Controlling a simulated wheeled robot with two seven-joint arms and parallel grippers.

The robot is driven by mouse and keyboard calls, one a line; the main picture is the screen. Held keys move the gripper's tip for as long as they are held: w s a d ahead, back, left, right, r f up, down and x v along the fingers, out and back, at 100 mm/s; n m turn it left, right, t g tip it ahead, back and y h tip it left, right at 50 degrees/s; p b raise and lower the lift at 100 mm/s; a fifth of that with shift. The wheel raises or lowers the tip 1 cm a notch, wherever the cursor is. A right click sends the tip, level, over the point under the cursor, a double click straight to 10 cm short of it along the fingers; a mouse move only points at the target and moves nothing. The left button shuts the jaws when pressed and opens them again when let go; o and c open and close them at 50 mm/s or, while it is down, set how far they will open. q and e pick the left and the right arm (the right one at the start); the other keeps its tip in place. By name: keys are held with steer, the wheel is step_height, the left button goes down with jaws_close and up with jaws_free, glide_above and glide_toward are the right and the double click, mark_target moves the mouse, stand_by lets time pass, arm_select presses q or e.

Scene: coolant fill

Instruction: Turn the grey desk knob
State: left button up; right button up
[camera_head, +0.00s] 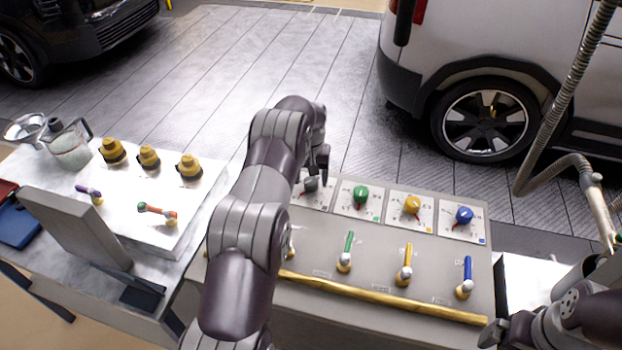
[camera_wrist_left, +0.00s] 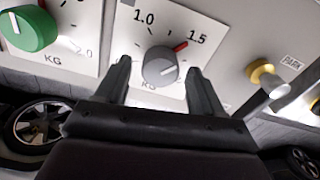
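The grey desk knob (camera_head: 311,184) is the leftmost of the row of dial knobs on the grey desk panel, partly hidden by my left arm. In the left wrist view the grey knob (camera_wrist_left: 160,66) sits on a white KG dial plate marked 1.0 and 1.5, with a red mark near 1.5. My left gripper (camera_head: 320,172) is over this knob. In the wrist view its two fingers (camera_wrist_left: 160,82) are spread, one on each side of the knob, with gaps between. My right gripper (camera_head: 494,333) is at the lower right edge; its fingers are unclear.
Green (camera_head: 361,196), yellow (camera_head: 412,204) and blue (camera_head: 464,215) knobs stand to the right. Coloured levers stand in front, including a green one (camera_head: 347,250). A white panel (camera_head: 125,205) with yellow knobs is at left. A hose (camera_head: 566,95) hangs at right.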

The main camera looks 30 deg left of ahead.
mark_target(311, 180)
arm_select(q)
steer(key=shift+f, duration=0.2)
steer(key=shift+r, duration=0.35)
step_height(311, 180, up, 12)
steer(key=p, duration=1)
